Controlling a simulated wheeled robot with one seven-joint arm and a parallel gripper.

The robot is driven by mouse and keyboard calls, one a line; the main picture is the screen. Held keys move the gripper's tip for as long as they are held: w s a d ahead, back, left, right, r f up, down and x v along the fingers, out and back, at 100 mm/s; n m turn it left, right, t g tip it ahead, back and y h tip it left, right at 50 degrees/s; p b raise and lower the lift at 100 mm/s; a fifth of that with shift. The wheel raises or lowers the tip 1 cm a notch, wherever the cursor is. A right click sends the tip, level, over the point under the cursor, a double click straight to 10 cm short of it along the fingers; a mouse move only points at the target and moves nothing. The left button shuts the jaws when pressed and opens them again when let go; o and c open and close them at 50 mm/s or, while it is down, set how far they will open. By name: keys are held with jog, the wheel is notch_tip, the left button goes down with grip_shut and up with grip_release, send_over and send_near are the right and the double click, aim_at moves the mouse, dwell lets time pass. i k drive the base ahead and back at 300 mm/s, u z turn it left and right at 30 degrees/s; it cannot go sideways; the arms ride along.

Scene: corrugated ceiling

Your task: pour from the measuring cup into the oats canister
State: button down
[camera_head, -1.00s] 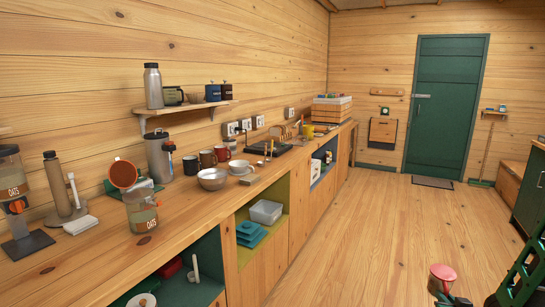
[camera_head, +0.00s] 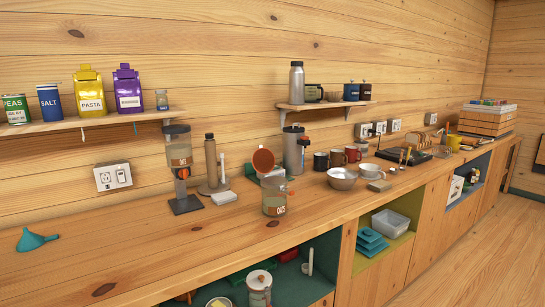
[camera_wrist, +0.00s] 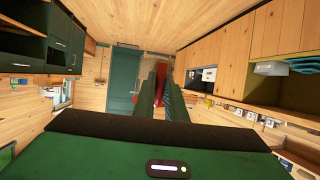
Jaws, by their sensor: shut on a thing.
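The clear oats canister (camera_head: 275,199) stands upright on the wooden counter in the head view. Its round orange lid (camera_head: 263,160) is swung open. My gripper (camera_wrist: 160,82) shows only in the wrist view, as two long dark green fingers shut on a reddish thing (camera_wrist: 159,92), which I take to be the measuring cup. The fingers hide most of it, so its tilt and contents cannot be told. My gripper and the cup are outside the head view, away from the canister.
A dispenser (camera_head: 178,155), a paper-towel-like stand (camera_head: 212,165) and a steel flask (camera_head: 293,150) stand behind the canister. A metal bowl (camera_head: 342,178) and mugs (camera_head: 337,158) are to its right. A teal funnel (camera_head: 36,239) lies far left. The counter front (camera_head: 180,250) is clear.

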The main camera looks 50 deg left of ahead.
aim_at(274, 200)
jog(key=u, duration=0.05)
jog(key=k, duration=1.4)
jog(key=u, duration=0.95)
jog(key=i, duration=1)
